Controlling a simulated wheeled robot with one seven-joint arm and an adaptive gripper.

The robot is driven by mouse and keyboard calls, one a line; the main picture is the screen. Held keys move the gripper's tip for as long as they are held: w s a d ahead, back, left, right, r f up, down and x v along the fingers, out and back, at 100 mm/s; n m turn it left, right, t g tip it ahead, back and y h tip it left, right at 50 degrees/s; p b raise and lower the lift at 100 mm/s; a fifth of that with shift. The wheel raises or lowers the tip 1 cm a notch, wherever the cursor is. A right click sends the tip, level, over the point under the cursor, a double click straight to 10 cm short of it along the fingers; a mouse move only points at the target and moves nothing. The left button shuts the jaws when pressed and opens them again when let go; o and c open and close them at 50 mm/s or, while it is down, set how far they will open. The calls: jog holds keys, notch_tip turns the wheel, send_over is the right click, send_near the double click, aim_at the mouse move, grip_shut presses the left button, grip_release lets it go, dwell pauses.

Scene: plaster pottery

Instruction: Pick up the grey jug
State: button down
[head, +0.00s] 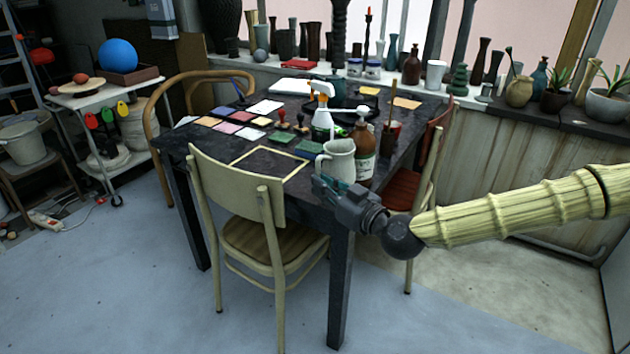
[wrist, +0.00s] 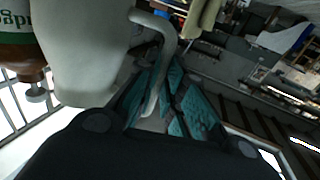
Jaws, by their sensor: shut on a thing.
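The grey jug (head: 338,160) is pale grey and stands near the front right corner of the dark table (head: 255,175) in the head view. In the wrist view the jug (wrist: 85,50) fills the upper left, with its curved handle (wrist: 163,45) running down between my fingers. My gripper (head: 328,190) reaches in from the right, low at the jug's near side. In the wrist view my gripper (wrist: 165,105) has its teal fingers around the handle, shut on it. The jug's base is partly hidden by my gripper in the head view.
A brown pump bottle (head: 362,150) stands right beside the jug, and a white spray bottle (head: 322,122) stands behind it. A green block (head: 310,147) and coloured tiles (head: 228,128) lie to the left. A cream chair (head: 240,190) is at the table's front.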

jog(key=p+v, duration=0.1)
jog(key=v, duration=0.4)
jog(key=shift+s+d+r, duration=0.1)
jog(key=shift+s, duration=0.05)
jog(key=shift+p, duration=0.3)
